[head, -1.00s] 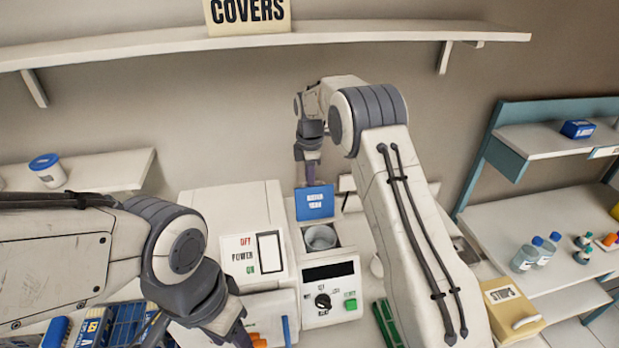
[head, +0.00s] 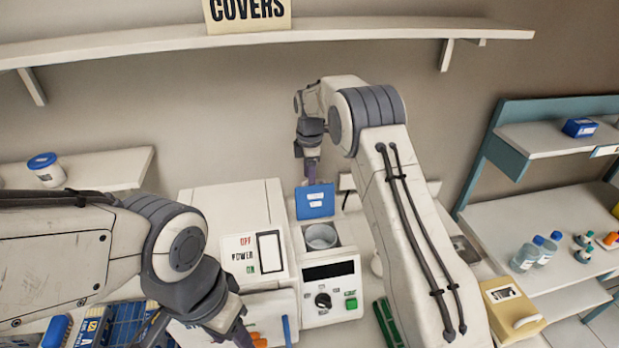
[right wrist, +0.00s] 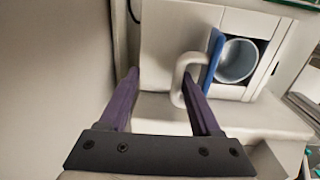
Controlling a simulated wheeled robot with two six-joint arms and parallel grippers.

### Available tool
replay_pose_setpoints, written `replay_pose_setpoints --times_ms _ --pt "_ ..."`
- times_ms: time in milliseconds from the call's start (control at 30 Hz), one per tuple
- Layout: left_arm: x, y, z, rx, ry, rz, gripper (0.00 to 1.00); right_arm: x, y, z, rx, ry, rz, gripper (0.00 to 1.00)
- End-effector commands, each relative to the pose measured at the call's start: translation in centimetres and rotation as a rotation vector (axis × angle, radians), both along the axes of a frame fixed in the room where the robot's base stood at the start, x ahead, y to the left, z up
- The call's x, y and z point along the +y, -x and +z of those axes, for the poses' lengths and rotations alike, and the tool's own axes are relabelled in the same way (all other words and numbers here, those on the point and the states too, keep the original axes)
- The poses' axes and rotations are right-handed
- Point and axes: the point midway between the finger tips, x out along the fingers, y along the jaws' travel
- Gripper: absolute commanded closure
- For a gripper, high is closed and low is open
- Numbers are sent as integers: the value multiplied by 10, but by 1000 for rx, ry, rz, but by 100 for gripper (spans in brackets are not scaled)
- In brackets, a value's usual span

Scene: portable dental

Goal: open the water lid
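The blue water lid (head: 315,203) stands raised, hinged up behind the round grey water opening (head: 320,237) of the white unit. In the right wrist view the lid (right wrist: 214,58) is seen nearly edge-on beside the open cup (right wrist: 237,60), with a white loop handle (right wrist: 180,72) on its back side. My right gripper (head: 311,172) is behind the lid. In the right wrist view its purple fingers (right wrist: 161,78) are spread, with the handle between them, close to the right finger. My left gripper (head: 236,334) is low at the left, its fingertips mostly cut off.
The front panel has a black knob (head: 323,300) and a green button (head: 351,303). A power switch box (head: 252,255) stands left of it. A beige box (head: 513,305) and bottles (head: 527,256) are at the right. A shelf (head: 380,32) runs above.

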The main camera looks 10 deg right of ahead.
Motion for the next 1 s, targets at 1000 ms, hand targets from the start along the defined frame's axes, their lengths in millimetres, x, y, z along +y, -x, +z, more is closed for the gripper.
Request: replay_pose_setpoints --times_ms 1000 --pt "0 0 -30 0 0 1 50 0 5 101 -7 -1 0 55"
